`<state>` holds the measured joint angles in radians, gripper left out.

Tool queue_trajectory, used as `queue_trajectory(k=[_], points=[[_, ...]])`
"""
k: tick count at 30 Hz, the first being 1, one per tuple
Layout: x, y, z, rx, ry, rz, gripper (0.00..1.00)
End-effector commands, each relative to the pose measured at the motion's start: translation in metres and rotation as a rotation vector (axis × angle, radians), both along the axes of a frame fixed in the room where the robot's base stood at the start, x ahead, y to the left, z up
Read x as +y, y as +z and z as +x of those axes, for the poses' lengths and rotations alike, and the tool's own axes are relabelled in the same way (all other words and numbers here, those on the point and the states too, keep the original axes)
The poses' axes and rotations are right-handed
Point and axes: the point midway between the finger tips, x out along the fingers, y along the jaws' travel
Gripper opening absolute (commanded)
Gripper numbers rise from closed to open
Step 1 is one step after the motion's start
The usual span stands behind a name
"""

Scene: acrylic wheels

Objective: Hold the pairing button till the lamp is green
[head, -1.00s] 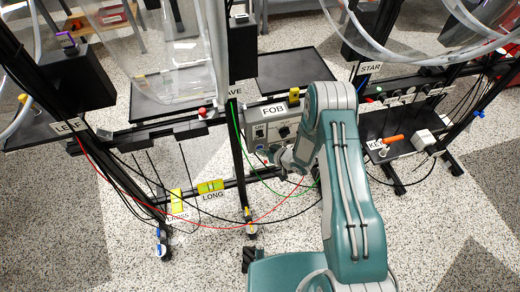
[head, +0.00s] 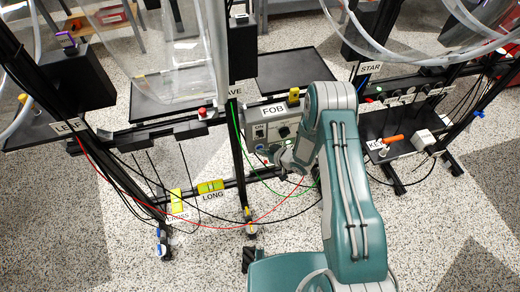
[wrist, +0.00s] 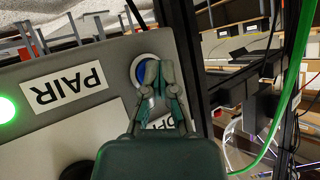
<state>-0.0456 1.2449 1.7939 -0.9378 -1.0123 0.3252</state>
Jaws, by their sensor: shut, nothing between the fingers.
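The grey control box (head: 283,117) stands on the rack under a FOB sign in the head view. In the wrist view its PAIR label (wrist: 63,90) appears upside down. A round lamp (wrist: 6,110) at the left edge glows green. A blue button (wrist: 141,72) in a pale ring sits right of the label, partly hidden by my fingertips. My gripper (wrist: 159,73) is shut and empty, its tips over the button's right part. They look to be at the button, but I cannot tell how far it is pressed. My gripper also shows at the box in the head view (head: 279,157).
A dark round knob (wrist: 78,171) is low on the panel in the wrist view. A black upright post (head: 237,155) stands left of the box. Red, green and black cables hang around it. A green cable (wrist: 290,90) runs down the wrist view's right side.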

Motion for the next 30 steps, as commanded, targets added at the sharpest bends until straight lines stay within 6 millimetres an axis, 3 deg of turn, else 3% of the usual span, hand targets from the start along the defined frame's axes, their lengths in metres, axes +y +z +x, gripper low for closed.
queue_trajectory(k=[22,30], points=[[0.0,0.0,0.0,-0.001,0.0,0.001,0.0],[-0.003,0.0,-0.01,0.0,-0.001,-0.001,0.0]])
